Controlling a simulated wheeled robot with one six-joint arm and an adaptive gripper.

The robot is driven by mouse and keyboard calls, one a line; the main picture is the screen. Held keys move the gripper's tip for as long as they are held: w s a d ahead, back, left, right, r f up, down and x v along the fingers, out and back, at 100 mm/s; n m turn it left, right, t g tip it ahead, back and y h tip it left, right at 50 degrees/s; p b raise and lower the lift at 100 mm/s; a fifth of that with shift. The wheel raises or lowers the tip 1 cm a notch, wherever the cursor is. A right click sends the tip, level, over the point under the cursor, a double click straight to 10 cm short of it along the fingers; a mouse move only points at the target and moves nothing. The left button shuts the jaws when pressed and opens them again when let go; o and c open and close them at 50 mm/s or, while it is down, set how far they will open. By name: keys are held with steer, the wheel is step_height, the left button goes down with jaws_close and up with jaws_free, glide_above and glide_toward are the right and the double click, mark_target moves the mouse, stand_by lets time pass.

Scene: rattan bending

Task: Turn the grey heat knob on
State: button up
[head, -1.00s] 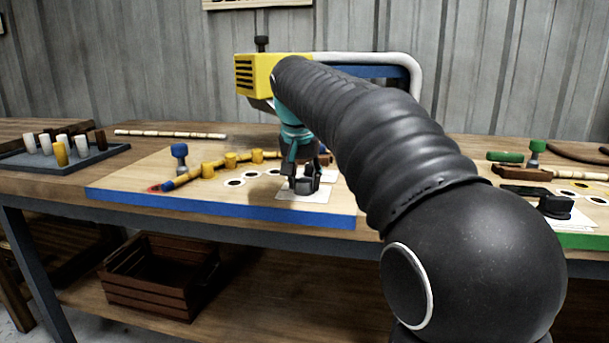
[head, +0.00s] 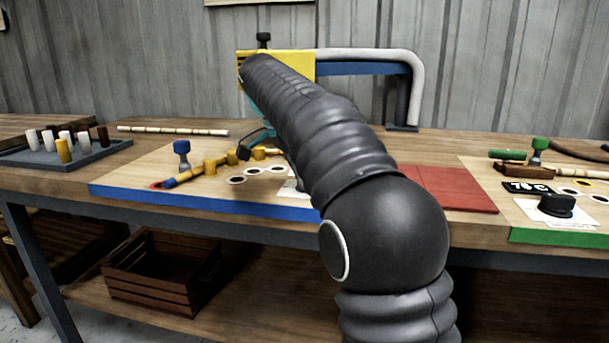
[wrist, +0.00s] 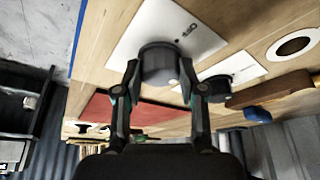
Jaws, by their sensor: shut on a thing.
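The grey heat knob (wrist: 158,66) sits between the two fingers of my gripper (wrist: 160,76) in the wrist view. My gripper is shut on it. The knob stands on a white card (wrist: 205,38) with "OFF" printed beside it. I cannot tell how far the knob is turned. In the head view my arm hides the knob and the fingertips; only an edge of the white card (head: 291,188) shows.
A second, dark knob (wrist: 216,86) is close beyond the fingers. A red mat (head: 455,188) and a green-edged board (head: 525,212) lie right. A yellow and blue machine (head: 300,62) stands behind.

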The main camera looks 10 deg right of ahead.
steer(key=shift+w+m+g, duration=0.15)
steer(key=shift+m+g, duration=0.75)
steer(key=shift+m, duration=1.3)
steer(key=o, duration=1.1)
steer(key=shift+o, duration=0.2)
